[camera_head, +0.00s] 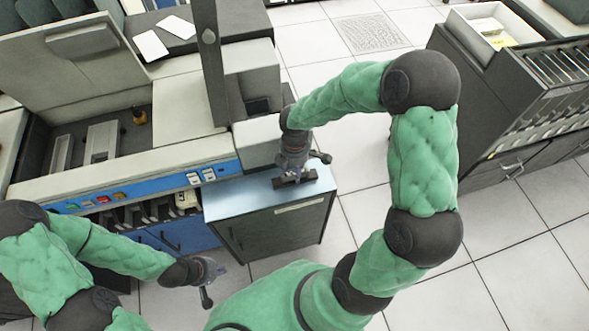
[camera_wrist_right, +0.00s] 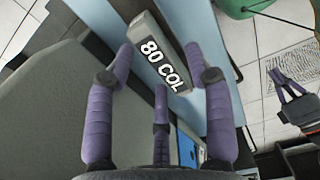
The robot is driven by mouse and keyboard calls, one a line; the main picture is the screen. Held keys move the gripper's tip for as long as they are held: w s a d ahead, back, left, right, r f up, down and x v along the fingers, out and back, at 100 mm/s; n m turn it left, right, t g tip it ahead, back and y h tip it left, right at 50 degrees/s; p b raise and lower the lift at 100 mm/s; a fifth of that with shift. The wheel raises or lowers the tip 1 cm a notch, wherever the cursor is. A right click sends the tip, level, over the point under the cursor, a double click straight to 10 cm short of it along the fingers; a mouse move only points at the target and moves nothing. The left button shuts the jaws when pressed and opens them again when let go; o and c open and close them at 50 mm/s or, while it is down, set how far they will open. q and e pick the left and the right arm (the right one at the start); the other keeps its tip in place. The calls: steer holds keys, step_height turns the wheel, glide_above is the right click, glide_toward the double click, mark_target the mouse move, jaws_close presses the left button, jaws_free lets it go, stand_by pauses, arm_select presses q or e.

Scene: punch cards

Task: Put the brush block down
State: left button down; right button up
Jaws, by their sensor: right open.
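My right gripper (camera_head: 293,174) is over the light blue top of a small dark cabinet (camera_head: 262,196). In the right wrist view its purple fingers (camera_wrist_right: 165,75) are spread apart. A block, likely the brush block, is dark in the head view (camera_head: 306,183) and lies right under the fingers. Contact with the fingers cannot be made out. My left gripper (camera_head: 210,283) hangs low over the floor, empty, its fingers apart.
A large grey machine (camera_head: 130,176) with a blue button panel stands left of the cabinet. A grey upright housing (camera_head: 250,80) rises behind the cabinet. A card cabinet (camera_head: 510,110) with an open top tray stands at the right. The tiled floor between is clear.

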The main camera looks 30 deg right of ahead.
step_height(320, 180, up, 11)
steer(key=p, duration=0.3)
steer(key=shift+f, duration=0.2)
